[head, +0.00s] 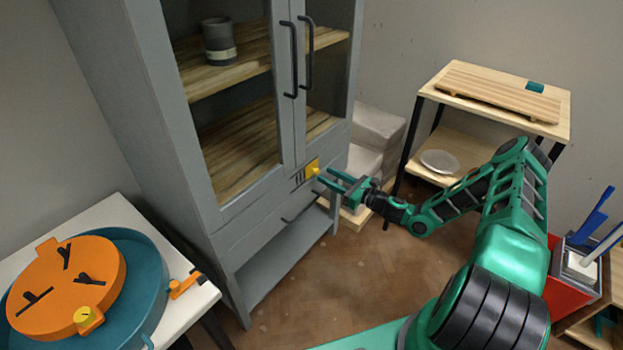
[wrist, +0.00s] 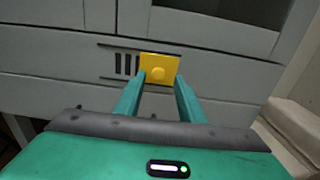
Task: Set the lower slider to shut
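The slider is a yellow plate (head: 313,168) with a round knob, low on the front of the grey cabinet (head: 250,226), below its glass doors. In the wrist view the yellow plate (wrist: 160,62) sits at the right of a recessed strip, with several dark slots (wrist: 126,65) bare to its left. My gripper (head: 324,179) is open in front of it. In the wrist view my gripper's fingers (wrist: 160,82) stand either side of the knob, overlapping the plate's lower corners, with gaps beside the knob. I cannot tell whether the fingertips touch the plate. Only this one slider is clear to see.
A drawer handle (head: 300,209) is just below the slider. Black door handles (head: 289,60) stand out above. White blocks (head: 378,126) stand right of the cabinet, near a wooden shelf unit (head: 500,90). A white table (head: 190,300) with an orange-and-teal round object is at left.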

